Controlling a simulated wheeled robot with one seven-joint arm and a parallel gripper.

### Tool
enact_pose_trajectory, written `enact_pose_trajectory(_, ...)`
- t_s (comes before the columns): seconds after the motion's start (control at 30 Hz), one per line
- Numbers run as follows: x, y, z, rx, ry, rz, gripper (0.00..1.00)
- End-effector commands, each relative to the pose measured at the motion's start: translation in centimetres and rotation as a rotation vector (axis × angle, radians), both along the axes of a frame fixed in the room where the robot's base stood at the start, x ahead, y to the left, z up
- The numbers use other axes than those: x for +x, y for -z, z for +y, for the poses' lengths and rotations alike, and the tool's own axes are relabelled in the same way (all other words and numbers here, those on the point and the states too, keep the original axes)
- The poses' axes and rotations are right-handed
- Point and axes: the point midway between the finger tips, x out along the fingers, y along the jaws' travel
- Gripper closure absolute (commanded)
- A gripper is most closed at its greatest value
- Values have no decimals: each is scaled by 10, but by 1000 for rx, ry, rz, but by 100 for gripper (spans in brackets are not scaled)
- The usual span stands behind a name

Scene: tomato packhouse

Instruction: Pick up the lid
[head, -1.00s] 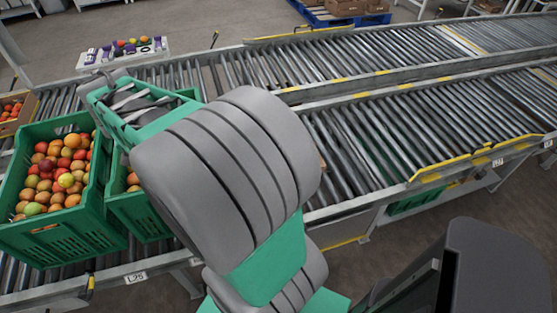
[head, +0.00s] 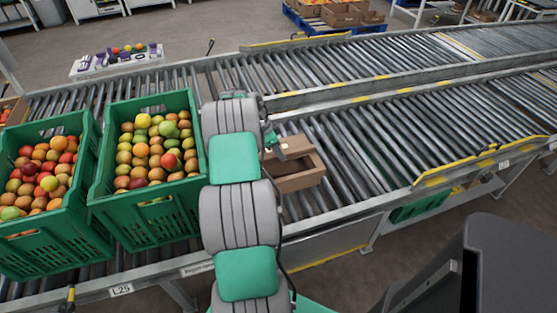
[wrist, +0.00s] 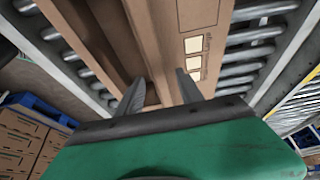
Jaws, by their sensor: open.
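A brown cardboard box (head: 299,181) sits on the near roller conveyor, just right of my arm. A flat cardboard piece, seemingly the lid (head: 292,147), shows at its far side; I cannot tell whether it is separate from the box. In the wrist view, cardboard (wrist: 150,38) with pale printed labels on its right side runs away ahead of my gripper (wrist: 160,88). My gripper is open, its two fingers pointing at the cardboard edge. I cannot tell whether they touch it. In the head view my arm hides most of the gripper.
Two green crates of mixed fruit, one on the left (head: 18,232) and one nearer my arm (head: 108,205), stand on the conveyor. The rollers (head: 400,130) right of the box are clear. A rail with yellow marks (head: 470,163) edges the conveyor.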

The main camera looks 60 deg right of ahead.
Motion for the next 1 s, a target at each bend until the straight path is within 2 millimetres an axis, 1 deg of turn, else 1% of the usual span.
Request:
enact_pose_trajectory(0.03, -2, 7, -2, 2, -1, 0, 56)
enact_pose_trajectory(0.1, -4, 13, -4, 0, -1, 0, 56)
enact_pose_trajectory(0.33, -4, 14, -4, -1, -3, -1, 57)
enact_pose_trajectory(0.83, -3, 14, -4, 0, -4, -1, 98)
enact_pose_trajectory(0.87, -3, 14, -4, 0, -4, -1, 100)
enact_pose_trajectory(1.0, -3, 13, -4, 0, -4, -1, 100)
